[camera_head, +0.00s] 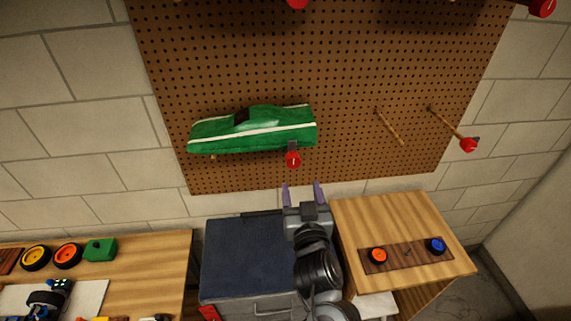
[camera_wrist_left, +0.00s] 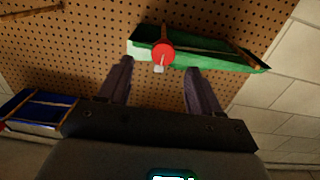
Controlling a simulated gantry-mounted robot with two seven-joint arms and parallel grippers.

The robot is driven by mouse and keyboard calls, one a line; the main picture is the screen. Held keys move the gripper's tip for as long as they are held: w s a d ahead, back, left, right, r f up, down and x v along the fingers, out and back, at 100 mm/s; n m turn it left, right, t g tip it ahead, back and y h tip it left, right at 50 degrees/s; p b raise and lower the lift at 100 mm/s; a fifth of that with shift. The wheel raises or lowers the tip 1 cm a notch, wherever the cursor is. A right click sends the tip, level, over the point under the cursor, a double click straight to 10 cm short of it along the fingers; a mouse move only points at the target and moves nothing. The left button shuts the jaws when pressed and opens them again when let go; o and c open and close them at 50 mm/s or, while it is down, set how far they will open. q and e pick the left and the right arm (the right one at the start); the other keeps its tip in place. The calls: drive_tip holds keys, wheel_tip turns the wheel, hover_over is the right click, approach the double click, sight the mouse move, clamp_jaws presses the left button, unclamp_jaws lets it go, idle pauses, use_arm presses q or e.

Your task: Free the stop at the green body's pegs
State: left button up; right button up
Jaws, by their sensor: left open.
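The green body (camera_head: 250,130) with a white stripe hangs on the pegboard. A red stop (camera_head: 293,160) sits at its lower right edge, on the front end of a peg. My left gripper (camera_head: 302,185) is open and empty, just below the stop and apart from it. In the left wrist view, the red stop (camera_wrist_left: 163,50) appears in front of the green body (camera_wrist_left: 215,58), slightly beyond the gap between my two open fingers (camera_wrist_left: 158,68). The peg behind the stop is mostly hidden. My right gripper is in neither view.
Two bare pegs show right of the body, one ending in another red stop (camera_head: 468,144). A blue body (camera_wrist_left: 35,108) shows in the left wrist view. Below are a wooden table with wheels (camera_head: 150,270) and a cabinet with a wheel board (camera_head: 405,255).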

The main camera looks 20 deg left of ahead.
sight(293, 164)
use_arm(q)
drive_tip(key=shift+y, duration=0.3)
drive_tip(key=p+x, duration=0.1)
drive_tip(key=x, duration=0.2)
drive_tip(key=p+x, duration=0.1)
drive_tip(key=x, duration=0.2)
drive_tip(key=p+x, duration=0.1)
drive_tip(key=x, duration=0.2)
drive_tip(key=shift+a+r, duration=0.35)
drive_tip(key=shift+r, duration=0.05)
drive_tip(key=shift+w+a+f, duration=0.15)
drive_tip(key=shift+w+a, duration=0.15)
drive_tip(key=shift+w, duration=0.3)
drive_tip(key=c, duration=1)
